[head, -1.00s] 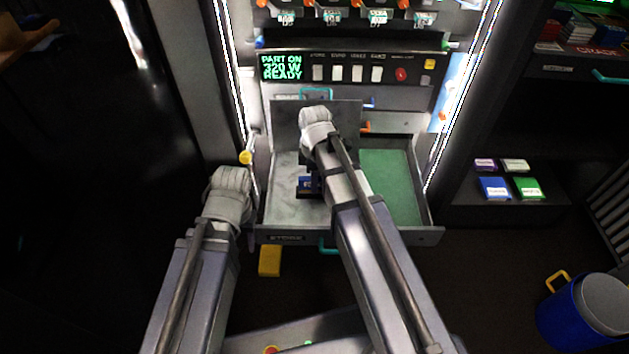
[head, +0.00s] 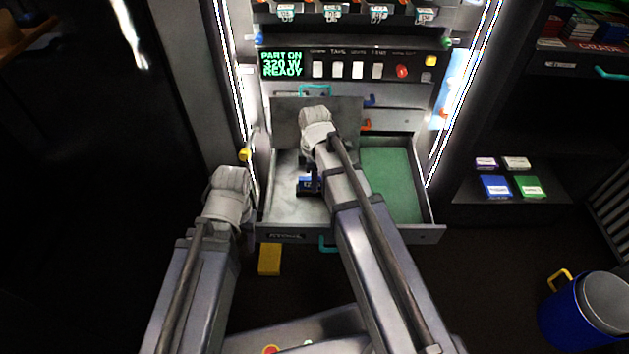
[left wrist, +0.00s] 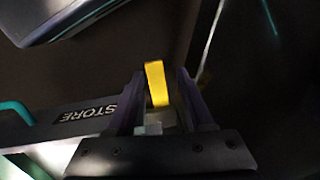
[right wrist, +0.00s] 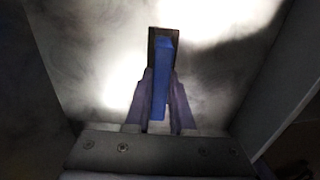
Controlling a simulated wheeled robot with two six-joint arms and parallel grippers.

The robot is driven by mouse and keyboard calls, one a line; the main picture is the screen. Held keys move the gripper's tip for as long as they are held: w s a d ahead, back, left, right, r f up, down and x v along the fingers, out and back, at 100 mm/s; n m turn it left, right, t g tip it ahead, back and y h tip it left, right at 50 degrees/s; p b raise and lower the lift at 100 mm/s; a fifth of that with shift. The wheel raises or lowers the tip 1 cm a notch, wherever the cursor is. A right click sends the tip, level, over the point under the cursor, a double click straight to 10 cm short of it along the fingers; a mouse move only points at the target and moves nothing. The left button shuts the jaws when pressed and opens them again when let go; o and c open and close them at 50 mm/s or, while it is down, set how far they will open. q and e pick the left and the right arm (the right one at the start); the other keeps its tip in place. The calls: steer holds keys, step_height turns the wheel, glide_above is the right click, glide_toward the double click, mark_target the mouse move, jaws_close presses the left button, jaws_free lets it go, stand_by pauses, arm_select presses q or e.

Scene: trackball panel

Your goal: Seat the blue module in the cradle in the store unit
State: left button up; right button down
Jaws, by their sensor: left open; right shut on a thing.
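The blue module (right wrist: 159,80) is held upright between the fingers of my right gripper (right wrist: 160,92). A dark upright piece (right wrist: 152,38), perhaps the cradle, shows right behind it; I cannot tell whether the module is seated in it. In the head view the module (head: 305,181) is low in the left compartment of the open store drawer (head: 285,238), beside a dark base, partly hidden by my right arm. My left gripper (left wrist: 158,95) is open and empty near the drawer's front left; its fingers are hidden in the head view.
A yellow block (head: 269,259) lies below the drawer front. A green mat (head: 388,185) lines the drawer's right compartment. The panel display (head: 281,65) reads PART ON 320 W READY. A blue bin (head: 580,315) stands at right, below a shelf with coloured boxes (head: 494,187).

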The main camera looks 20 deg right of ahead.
steer(key=shift+f, duration=0.2)
steer(key=c, duration=0.7)
jaws_free()
step_height(320, 180, up, 8)
steer(key=p, duration=0.7)
steer(key=shift+p, duration=0.3)
steer(key=shift+f, duration=0.1)
